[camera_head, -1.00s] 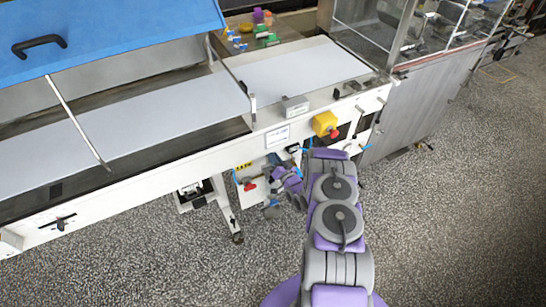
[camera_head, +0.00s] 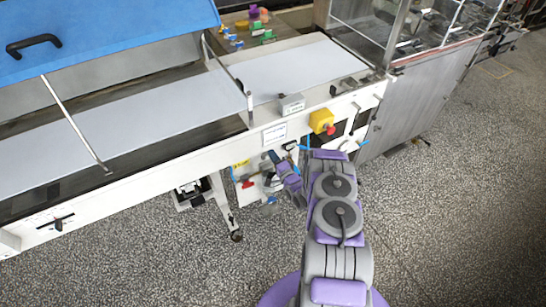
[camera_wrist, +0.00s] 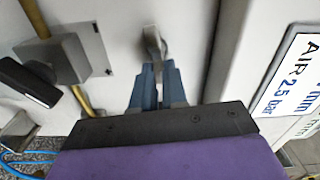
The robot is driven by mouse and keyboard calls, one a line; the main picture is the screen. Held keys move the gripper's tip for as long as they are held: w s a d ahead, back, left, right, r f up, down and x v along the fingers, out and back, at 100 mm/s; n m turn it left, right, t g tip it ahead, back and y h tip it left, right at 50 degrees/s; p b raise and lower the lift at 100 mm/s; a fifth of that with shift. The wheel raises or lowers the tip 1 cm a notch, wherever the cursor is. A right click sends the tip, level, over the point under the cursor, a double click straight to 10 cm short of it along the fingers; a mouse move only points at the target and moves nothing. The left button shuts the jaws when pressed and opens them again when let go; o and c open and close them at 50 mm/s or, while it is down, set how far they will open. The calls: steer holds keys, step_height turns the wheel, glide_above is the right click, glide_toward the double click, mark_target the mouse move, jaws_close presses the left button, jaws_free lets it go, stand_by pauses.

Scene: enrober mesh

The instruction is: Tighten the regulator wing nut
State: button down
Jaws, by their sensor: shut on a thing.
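In the wrist view, a grey metal piece, which looks like the regulator wing nut (camera_wrist: 153,42), stands out from a white panel. The blue fingers of my gripper (camera_wrist: 158,75) are shut on its lower part, and its upper part shows above the fingertips. In the head view my gripper (camera_head: 272,158) is at the machine's lower front, below the white frame. The wing nut is too small to make out there.
A grey valve body with a black handle (camera_wrist: 30,85) and brass pipe is left of my gripper. An "AIR 2.5 bar" sign (camera_wrist: 290,75) is on the right. A red handle (camera_head: 249,184) and a yellow box with a red button (camera_head: 322,122) are nearby. Speckled floor lies open in front.

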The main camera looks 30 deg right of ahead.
steer(key=shift+f+m, duration=0.3)
steer(key=shift+m, duration=0.3)
steer(key=shift+s, duration=0.1)
steer(key=c, duration=1.2)
jaws_free()
steer(key=shift+o, duration=0.2)
steer(key=s+p, duration=0.3)
steer(key=s, duration=1.4)
steer(key=shift+d, duration=0.4)
